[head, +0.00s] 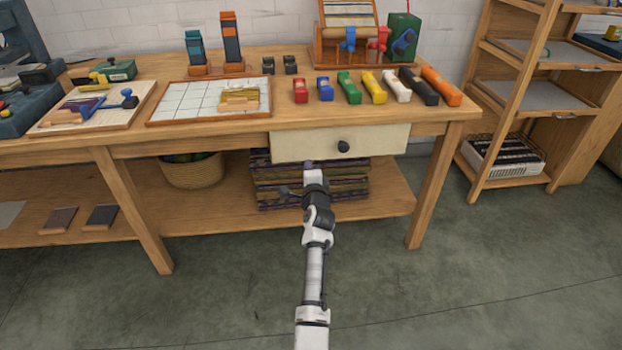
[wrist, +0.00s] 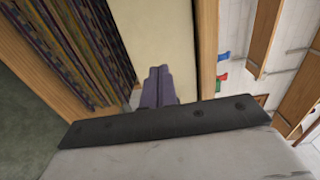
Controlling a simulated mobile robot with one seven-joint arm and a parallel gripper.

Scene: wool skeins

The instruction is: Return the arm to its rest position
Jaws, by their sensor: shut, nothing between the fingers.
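In the head view my arm reaches forward from the bottom centre toward the workbench (head: 290,119). My gripper (head: 309,163) is in front of the bench, at the lower edge of the cream drawer front (head: 290,145) and left of its dark round knob (head: 343,147). In the wrist view the purple-grey fingers (wrist: 158,84) are together with nothing between them. The drawer front (wrist: 150,35) fills the middle of that view beyond the fingers. The drawer looks shut. I cannot tell whether the fingertips touch it.
Colourful wool skeins (head: 350,87) lie in a row on the bench top, right of a gridded board (head: 180,102). Folded striped cloths (head: 345,180) and a wicker basket (head: 190,172) sit on the lower shelf. Open floor (head: 480,280) lies in front; a wooden rack (head: 495,95) stands right.

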